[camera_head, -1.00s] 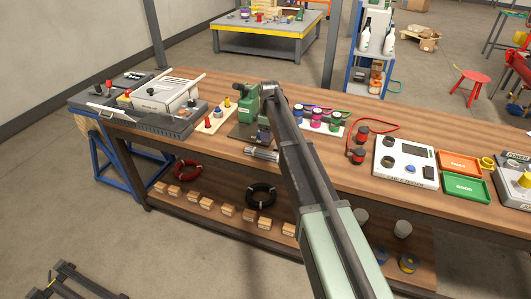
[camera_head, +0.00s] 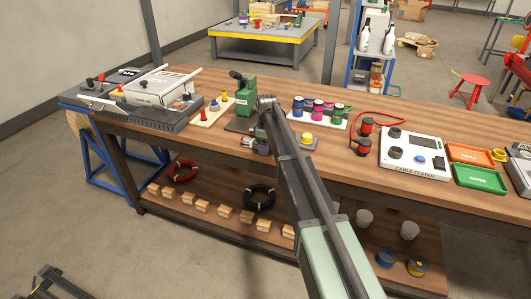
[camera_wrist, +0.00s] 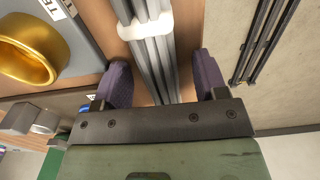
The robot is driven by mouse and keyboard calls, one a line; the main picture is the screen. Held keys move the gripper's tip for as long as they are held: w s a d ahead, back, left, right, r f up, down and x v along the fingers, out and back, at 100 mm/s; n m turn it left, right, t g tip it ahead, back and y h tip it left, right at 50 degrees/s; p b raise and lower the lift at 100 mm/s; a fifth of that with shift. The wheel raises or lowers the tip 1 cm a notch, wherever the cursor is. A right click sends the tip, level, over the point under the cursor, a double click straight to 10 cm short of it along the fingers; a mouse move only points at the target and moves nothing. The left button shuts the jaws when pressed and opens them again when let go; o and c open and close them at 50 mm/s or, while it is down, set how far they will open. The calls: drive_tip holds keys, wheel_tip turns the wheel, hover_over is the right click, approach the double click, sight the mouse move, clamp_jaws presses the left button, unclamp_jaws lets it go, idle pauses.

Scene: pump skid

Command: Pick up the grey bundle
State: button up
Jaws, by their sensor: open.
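The grey bundle (camera_wrist: 158,66) shows in the wrist view as several long grey rods with a white band (camera_wrist: 148,25) around them. It lies on the wooden bench and runs from the top of the picture down between the fingers. My gripper (camera_wrist: 162,82) is open, with a purple-padded finger on each side of the bundle and a visible gap to both. The lower part of the bundle is hidden behind the gripper's body. In the head view my gripper (camera_head: 256,146) is at the bench's front edge; I cannot clearly make out the bundle there.
A gold ring (camera_wrist: 30,48) on a grey block is left of the bundle in the wrist view. In the head view, a green machine (camera_head: 243,92) stands behind my gripper, with coloured spools (camera_head: 318,108) to the right. A cable tester (camera_head: 413,153) stands farther right.

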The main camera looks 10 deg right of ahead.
drive_tip(key=shift+r, duration=0.15)
drive_tip(key=c, duration=0.9)
